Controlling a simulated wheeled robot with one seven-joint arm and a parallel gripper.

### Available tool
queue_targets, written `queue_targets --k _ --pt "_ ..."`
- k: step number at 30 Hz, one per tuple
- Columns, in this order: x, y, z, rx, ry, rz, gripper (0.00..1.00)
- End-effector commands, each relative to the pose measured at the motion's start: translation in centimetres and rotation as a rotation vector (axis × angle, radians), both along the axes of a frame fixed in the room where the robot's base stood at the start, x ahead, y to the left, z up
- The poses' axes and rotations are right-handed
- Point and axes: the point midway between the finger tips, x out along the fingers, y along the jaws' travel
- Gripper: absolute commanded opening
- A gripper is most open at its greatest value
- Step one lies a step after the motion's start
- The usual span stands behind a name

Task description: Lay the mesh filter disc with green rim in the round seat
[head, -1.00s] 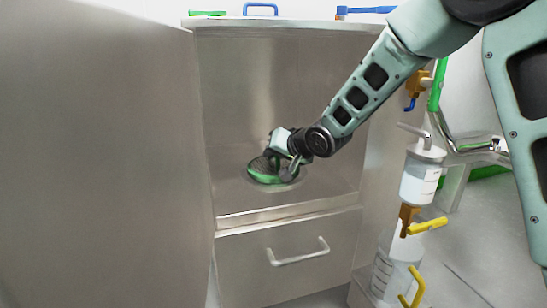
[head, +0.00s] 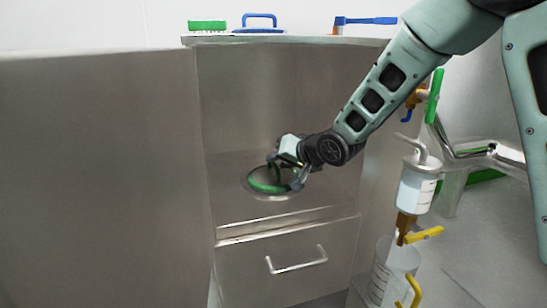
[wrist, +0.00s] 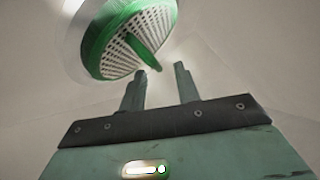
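The mesh filter disc (head: 267,187) has a green rim and lies within the round seat (head: 247,191) in the floor of the steel recess. In the wrist view the disc (wrist: 108,38) shows pale perforated mesh and a green bar handle (wrist: 140,46) across it. A pale part of the seat (wrist: 73,24) shows beside its rim. I cannot tell whether the disc is fully flat. My gripper (head: 286,178) is just above the disc's right side. In the wrist view its fingers (wrist: 159,78) are apart, with nothing between them, close to the handle's near end.
Steel walls enclose the recess, with a tall panel (head: 100,170) at left. A drawer with a bar handle (head: 297,260) is below. A green brush (head: 207,26), a blue-handled item (head: 259,22) and a blue tool (head: 365,20) lie on top. Clear bottles and yellow valve handles (head: 425,231) stand at right.

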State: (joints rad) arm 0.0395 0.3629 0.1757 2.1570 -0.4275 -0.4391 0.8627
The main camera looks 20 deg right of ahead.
Motion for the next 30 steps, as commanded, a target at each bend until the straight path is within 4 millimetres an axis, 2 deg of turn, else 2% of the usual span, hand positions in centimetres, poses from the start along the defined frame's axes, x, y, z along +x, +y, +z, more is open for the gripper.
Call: queue_targets --k 1,6,10,19,23,26,29,30 --pt "-1.0 -0.4 1.4 -0.001 0.000 -0.001 0.32" --pt "-3.9 -1.5 3.0 -0.001 -0.001 0.000 0.32" --pt "-5.4 -2.1 3.8 -0.001 -0.001 -0.002 0.32" --pt "-6.6 -2.5 4.1 0.000 -0.001 0.001 0.32" --pt "-7.7 -1.2 3.7 -0.052 0.033 0.029 0.32" --pt "-10.8 1.4 2.7 -0.170 0.119 0.100 0.32" --pt "-16.2 4.3 1.3 -0.333 0.250 0.228 0.32" --pt "-18.8 5.4 0.8 -0.399 0.307 0.293 0.32"
